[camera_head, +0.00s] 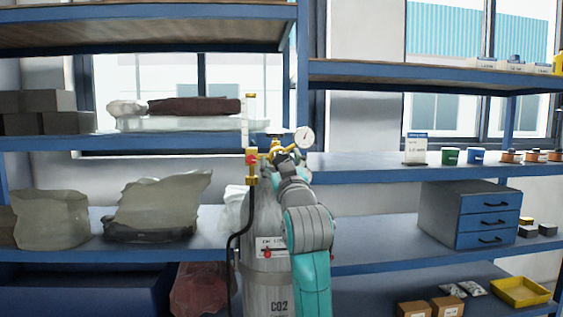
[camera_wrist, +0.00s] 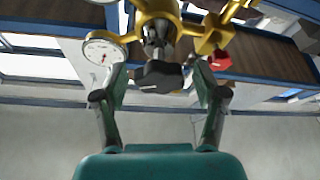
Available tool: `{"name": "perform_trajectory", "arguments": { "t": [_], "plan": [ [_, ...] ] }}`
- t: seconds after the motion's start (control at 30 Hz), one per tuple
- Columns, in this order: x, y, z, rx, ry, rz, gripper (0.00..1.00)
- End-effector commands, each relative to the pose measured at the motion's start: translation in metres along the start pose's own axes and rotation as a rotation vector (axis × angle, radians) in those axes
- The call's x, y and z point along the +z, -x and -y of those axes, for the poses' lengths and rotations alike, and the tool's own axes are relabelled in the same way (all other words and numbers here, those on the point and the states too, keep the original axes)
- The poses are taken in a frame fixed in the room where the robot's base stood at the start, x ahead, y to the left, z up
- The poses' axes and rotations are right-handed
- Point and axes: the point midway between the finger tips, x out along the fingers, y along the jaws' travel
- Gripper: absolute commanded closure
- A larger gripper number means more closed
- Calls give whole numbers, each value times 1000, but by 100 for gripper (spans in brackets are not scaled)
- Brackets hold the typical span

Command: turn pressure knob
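A grey CO2 cylinder (camera_head: 258,218) stands upright, with a brass regulator (camera_head: 276,146) on top. A round white pressure gauge (camera_head: 305,138) sits at the regulator's right. In the wrist view the gauge (camera_wrist: 103,50) is at the upper left. The black pressure knob (camera_wrist: 160,77) faces the wrist camera, with a white mark on its face. My gripper (camera_wrist: 160,80) is open, its two fingers on either side of the knob with a gap at each side. In the head view my gripper (camera_head: 283,160) is at the regulator and hides the knob.
A red knob (camera_head: 252,159) and a clear flow tube (camera_head: 246,125) sit left of the regulator. A black hose (camera_head: 232,245) hangs beside the cylinder. Blue shelves (camera_head: 390,175) stand behind, holding a drawer unit (camera_head: 450,215) at right and wrapped bags (camera_head: 155,208) at left.

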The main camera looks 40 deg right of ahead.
Motion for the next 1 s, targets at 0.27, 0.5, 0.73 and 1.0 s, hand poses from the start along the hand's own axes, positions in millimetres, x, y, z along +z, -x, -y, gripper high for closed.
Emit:
{"name": "perform_trajectory", "arguments": {
  "t": [0.27,0.5,0.73,1.0],
  "plan": [
    [0,0,0,0,0,0,88],
    [0,0,0,27,-66,1,88],
    [0,0,0,96,-232,0,88],
    [0,0,-1,157,-382,1,88]
  ]
}}
